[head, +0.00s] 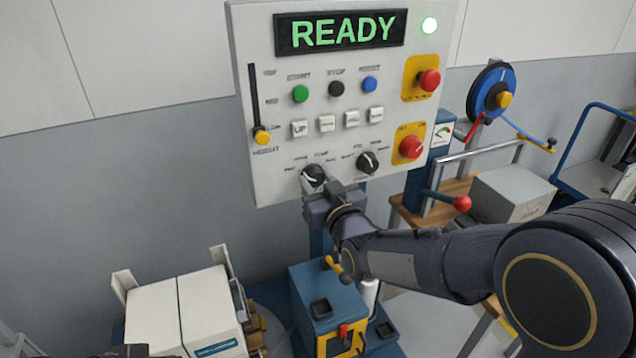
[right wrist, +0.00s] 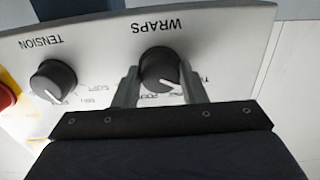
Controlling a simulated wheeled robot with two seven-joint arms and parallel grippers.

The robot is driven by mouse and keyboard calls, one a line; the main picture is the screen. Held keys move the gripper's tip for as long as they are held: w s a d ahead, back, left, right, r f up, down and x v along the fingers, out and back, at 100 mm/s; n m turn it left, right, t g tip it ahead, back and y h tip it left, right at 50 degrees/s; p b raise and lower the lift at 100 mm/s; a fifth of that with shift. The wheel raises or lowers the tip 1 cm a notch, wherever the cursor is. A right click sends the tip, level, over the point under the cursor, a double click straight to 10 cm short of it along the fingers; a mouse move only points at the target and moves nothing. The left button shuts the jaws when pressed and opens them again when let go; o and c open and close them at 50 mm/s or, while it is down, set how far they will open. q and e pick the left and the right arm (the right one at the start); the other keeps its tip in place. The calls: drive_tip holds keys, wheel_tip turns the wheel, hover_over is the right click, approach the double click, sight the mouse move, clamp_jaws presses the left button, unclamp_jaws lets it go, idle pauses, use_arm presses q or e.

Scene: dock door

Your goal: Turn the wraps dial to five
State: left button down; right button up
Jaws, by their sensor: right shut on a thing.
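The wraps dial (head: 313,174) is a round black knob with a white pointer line, low on the left of the pale control panel (head: 275,190). My right gripper (head: 321,187) is at the panel's lower edge, shut on this dial. In the right wrist view the wraps dial (right wrist: 158,68) sits between the two grey fingers of the right gripper (right wrist: 160,85), under the upside-down word WRAPS. Its pointer slants to the lower right in that view. Labels around it are partly hidden by the fingers and too small to read surely.
The tension dial (head: 367,162) is close to the right of the wraps dial. Below stand white boxes (head: 182,312) and a blue machine (head: 312,290).

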drive_tip(key=shift+f+m+b, duration=0.15)
drive_tip(key=shift+m+b, duration=0.15)
drive_tip(key=shift+b, duration=0.25)
drive_tip(key=m+b, duration=0.6)
drive_tip(key=b, duration=0.2)
drive_tip(key=shift+f, duration=0.1)
drive_tip(key=m+b, duration=0.3)
drive_tip(key=m, duration=0.1)
drive_tip(key=m+b, duration=0.2)
drive_tip(key=shift+m, duration=0.3)
drive_tip(key=m+b, duration=0.1)
drive_tip(key=m, duration=0.2)
drive_tip(key=shift+m+b, duration=0.3)
drive_tip(key=shift+m, duration=0.1)
drive_tip(key=m+b, duration=0.1)
drive_tip(key=m, duration=0.3)
drive_tip(key=shift+r+b, duration=0.2)
drive_tip(key=shift+b, duration=0.15)
drive_tip(key=shift+m+b, duration=0.45)
drive_tip(key=shift+m, duration=0.95)
drive_tip(key=shift+r, duration=0.1)
